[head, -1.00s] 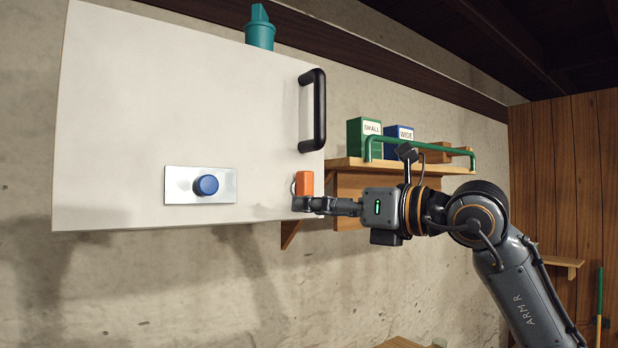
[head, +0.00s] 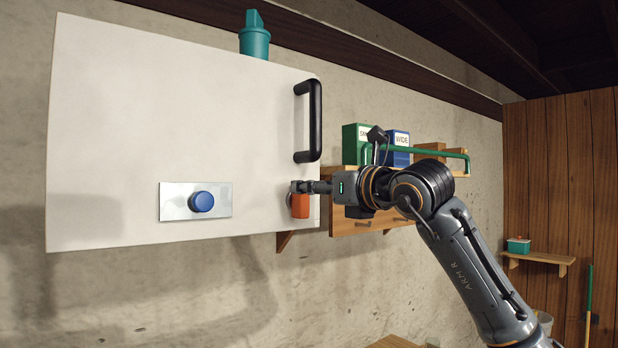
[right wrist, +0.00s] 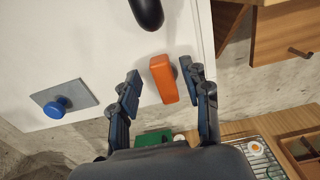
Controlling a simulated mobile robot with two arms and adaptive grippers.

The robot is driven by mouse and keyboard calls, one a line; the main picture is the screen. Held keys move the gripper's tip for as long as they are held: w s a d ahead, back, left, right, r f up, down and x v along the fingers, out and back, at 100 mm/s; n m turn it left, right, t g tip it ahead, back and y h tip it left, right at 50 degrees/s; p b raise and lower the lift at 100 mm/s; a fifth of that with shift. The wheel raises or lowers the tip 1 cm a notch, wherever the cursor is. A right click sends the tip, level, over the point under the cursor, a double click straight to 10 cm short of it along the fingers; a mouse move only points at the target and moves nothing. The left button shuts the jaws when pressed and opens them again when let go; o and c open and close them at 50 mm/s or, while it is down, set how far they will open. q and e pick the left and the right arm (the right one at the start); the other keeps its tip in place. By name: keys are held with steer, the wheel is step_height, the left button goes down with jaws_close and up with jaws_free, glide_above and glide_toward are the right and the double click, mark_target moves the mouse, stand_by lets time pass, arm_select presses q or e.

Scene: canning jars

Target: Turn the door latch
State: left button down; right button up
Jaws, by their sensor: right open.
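The door (head: 120,130) is a large white panel in the head view. Its orange latch (head: 299,206) sits at the lower right, below a black handle (head: 315,120). In the right wrist view the latch (right wrist: 163,80) is a block standing nearly upright, slightly tilted. My right gripper (head: 303,187) reaches it from the right, at the latch's upper end. In the right wrist view my right gripper (right wrist: 163,84) is open, one finger on each side of the latch, with gaps visible. Contact cannot be told. My left gripper is not in view.
A blue knob (head: 202,201) on a metal plate sits left of the latch. A teal object (head: 254,38) stands above the door. Behind my right arm, a wooden shelf carries a green box (head: 353,140) and a blue box (head: 397,139). A green rail (head: 445,154) runs there.

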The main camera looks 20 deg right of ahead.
steer(key=shift+x, duration=1)
jaws_close()
